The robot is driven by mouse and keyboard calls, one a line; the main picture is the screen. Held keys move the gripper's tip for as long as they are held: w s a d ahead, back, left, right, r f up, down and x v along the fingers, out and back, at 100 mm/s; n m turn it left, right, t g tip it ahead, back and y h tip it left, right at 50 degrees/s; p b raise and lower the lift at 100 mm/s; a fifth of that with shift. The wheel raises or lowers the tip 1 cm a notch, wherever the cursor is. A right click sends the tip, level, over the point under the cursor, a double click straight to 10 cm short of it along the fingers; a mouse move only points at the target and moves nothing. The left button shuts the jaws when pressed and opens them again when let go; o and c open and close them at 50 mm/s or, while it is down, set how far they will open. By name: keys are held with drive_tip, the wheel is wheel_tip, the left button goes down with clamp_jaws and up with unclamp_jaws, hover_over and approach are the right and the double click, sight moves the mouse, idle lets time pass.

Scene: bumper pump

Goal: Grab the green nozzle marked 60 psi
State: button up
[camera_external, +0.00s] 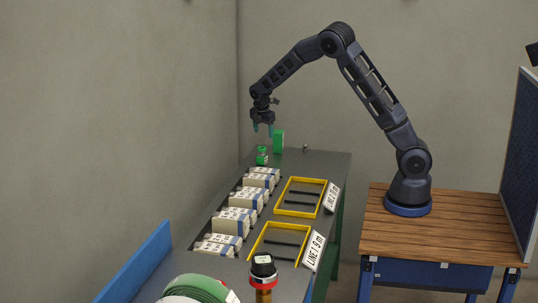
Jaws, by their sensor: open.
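A small green nozzle (262,156) stands upright on the dark bench near its far end. A pale label shows on it, too small to read. A taller green block-like object (278,141) stands just behind it to the right. My gripper (263,128) hangs above the small green nozzle with its fingers pointing down. The fingers are open and apart from the nozzle, with nothing between them.
White boxes (236,222) with blue bands line the bench's left side. Yellow frames (300,197) with line signs (331,197) lie along the right. A green hose coil (197,289) and a black-and-red fitting (263,268) are in front. A wooden table (445,232) stands right.

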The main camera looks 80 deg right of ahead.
sight(263, 155)
drive_tip(key=w+d+f+n, duration=0.1)
drive_tip(key=f, duration=0.1)
drive_tip(key=w+d+f+n+h, duration=0.1)
drive_tip(key=d+f, duration=0.1)
drive_tip(key=w+d+f+n, duration=0.1)
drive_tip(key=w+d+f, duration=0.1)
drive_tip(key=f, duration=0.1)
drive_tip(key=shift+f+g, duration=0.1)
drive_tip(key=shift+g, duration=0.3)
drive_tip(key=shift+x, duration=5.35)
drive_tip(key=shift+d, duration=0.1)
drive_tip(key=shift+c, duration=0.2)
drive_tip(key=c, duration=1.1)
drive_tip(key=shift+c, duration=0.4)
